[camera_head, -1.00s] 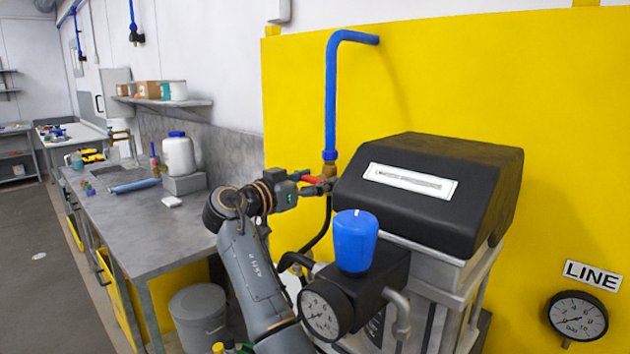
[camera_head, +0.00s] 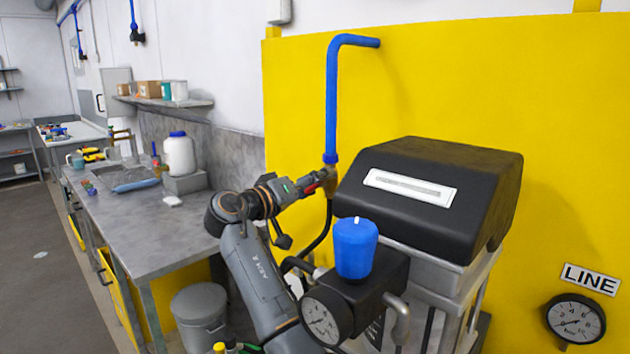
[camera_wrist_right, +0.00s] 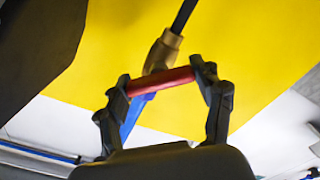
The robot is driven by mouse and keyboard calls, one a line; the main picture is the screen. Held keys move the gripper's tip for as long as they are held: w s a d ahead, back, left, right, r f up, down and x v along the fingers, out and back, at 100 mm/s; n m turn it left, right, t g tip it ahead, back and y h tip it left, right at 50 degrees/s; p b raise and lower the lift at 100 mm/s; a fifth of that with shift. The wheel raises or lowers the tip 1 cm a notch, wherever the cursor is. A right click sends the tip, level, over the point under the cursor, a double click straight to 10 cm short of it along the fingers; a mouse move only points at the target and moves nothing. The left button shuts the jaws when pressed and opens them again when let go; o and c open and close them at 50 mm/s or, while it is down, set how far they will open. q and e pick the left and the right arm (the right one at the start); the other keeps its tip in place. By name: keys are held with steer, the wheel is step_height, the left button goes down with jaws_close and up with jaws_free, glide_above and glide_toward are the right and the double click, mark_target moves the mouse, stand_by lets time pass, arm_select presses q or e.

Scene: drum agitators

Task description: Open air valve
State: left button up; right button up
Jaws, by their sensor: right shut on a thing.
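The air valve (camera_head: 331,168) is a brass fitting at the lower end of a blue pipe (camera_head: 332,105), in front of a yellow panel. Its red handle (camera_head: 311,188) points left and slightly down from the valve. My right gripper (camera_head: 318,184) is shut on the handle. In the right wrist view, the red handle (camera_wrist_right: 160,80) spans between the two fingertips of my right gripper (camera_wrist_right: 162,79), with the brass body (camera_wrist_right: 162,50) just behind it. A dark hose leaves the valve's other end. My left gripper is not in view.
A black-topped machine (camera_head: 430,195) stands close to the right of the valve. A blue knob (camera_head: 355,248) and a gauge (camera_head: 325,316) sit below. A line gauge (camera_head: 575,320) is at far right. A grey workbench (camera_head: 150,225) stands left, with a bin (camera_head: 199,312) below.

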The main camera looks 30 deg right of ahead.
steer(key=n, duration=0.1)
steer(key=n+p, duration=0.1)
steer(key=n, duration=0.1)
steer(key=n+p, duration=0.1)
steer(key=shift+r+n, duration=0.25)
steer(key=shift+n, duration=0.05)
steer(key=n+p, duration=0.3)
steer(key=n, duration=0.1)
steer(key=shift+w+f+n, duration=0.1)
steer(key=shift+n, duration=0.2)
steer(key=shift+f, duration=0.1)
steer(key=o, duration=1)
steer(key=shift+o, duration=0.8)
steer(key=shift+f, duration=0.1)
steer(key=v, duration=1.2)
